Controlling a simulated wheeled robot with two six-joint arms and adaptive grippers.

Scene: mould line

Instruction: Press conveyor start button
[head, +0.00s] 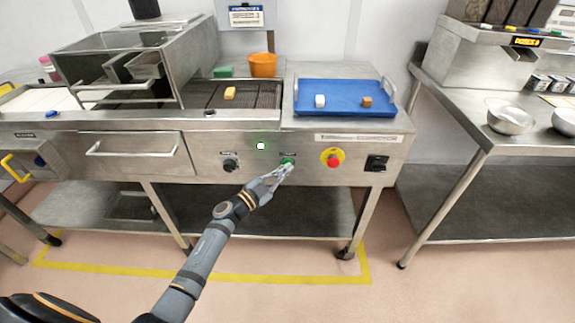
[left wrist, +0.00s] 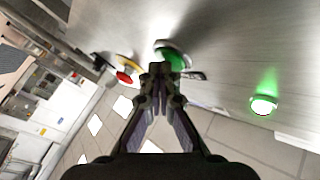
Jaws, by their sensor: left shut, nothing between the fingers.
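The green start button (head: 287,162) is on the steel front panel of the conveyor (head: 232,94). My left gripper (head: 284,169) is shut and empty, with its fingertips at the button in the head view. In the left wrist view the green button (left wrist: 172,57) shows just beyond the closed fingertips (left wrist: 160,70), which partly hide it. I cannot tell whether the tips touch it or whether it is pressed in. A green indicator light (left wrist: 263,104) glows on the panel and also shows in the head view (head: 261,146). My right gripper is not in view.
A red emergency stop (head: 333,158) on yellow is right of the button, with a black switch (head: 376,162) beyond it. A black knob (head: 230,165) is to the left. A blue tray (head: 345,97) holds two small blocks. A yellow block (head: 230,93) lies on the belt.

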